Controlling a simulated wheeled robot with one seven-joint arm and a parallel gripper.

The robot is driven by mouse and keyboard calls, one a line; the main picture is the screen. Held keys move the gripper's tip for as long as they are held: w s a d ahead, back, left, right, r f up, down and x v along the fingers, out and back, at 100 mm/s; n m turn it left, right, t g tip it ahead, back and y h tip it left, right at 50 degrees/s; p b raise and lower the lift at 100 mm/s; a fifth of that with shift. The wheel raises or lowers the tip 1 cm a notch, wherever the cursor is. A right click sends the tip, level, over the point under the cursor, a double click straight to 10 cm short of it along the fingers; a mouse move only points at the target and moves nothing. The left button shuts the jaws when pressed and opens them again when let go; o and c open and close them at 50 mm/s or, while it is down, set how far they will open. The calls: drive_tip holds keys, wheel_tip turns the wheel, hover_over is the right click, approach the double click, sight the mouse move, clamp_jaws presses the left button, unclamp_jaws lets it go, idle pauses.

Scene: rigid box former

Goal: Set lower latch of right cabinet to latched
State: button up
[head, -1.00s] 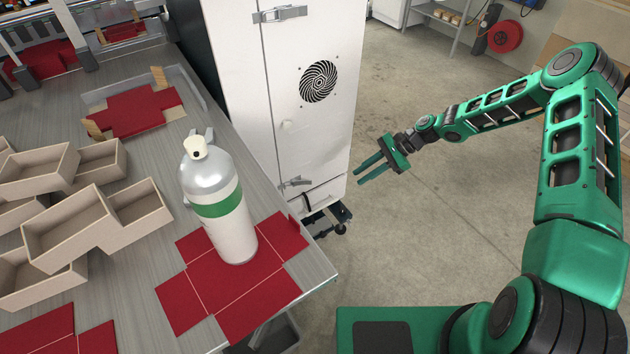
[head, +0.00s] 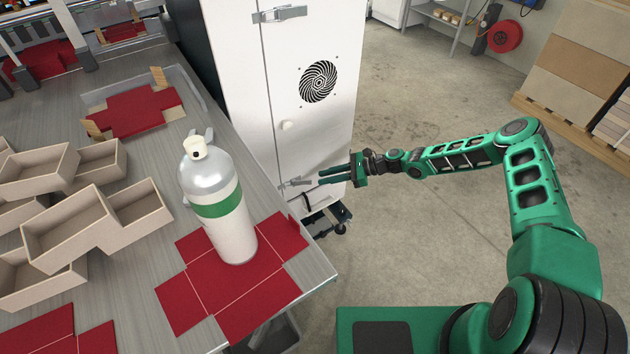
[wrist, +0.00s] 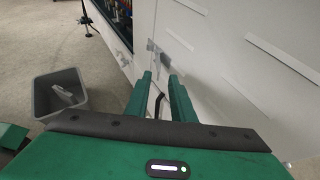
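The white cabinet (head: 312,140) stands past the table's right edge, with a round fan grille on its door. Its lower latch (head: 295,183) is a small metal lever low on the door seam; it also shows in the wrist view (wrist: 157,50), just beyond my fingertips. Whether it is latched I cannot tell. The upper latch (head: 280,14) lies across the seam near the top. My gripper (head: 320,177) is open and empty in front of the cabinet, to the right of the lower latch. In the wrist view its two fingers (wrist: 158,80) are apart, pointing toward the latch.
A table (head: 262,190) at left holds a grey bottle with a green band (head: 220,205), red cardboard blanks (head: 270,290) and several open boxes (head: 90,225). A grey bin (wrist: 60,95) stands on the floor in the wrist view. The floor right of the cabinet is clear.

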sight(303, 183)
drive_tip(key=shift+x, duration=2.6)
drive_tip(key=shift+c, duration=0.6)
clamp_jaws()
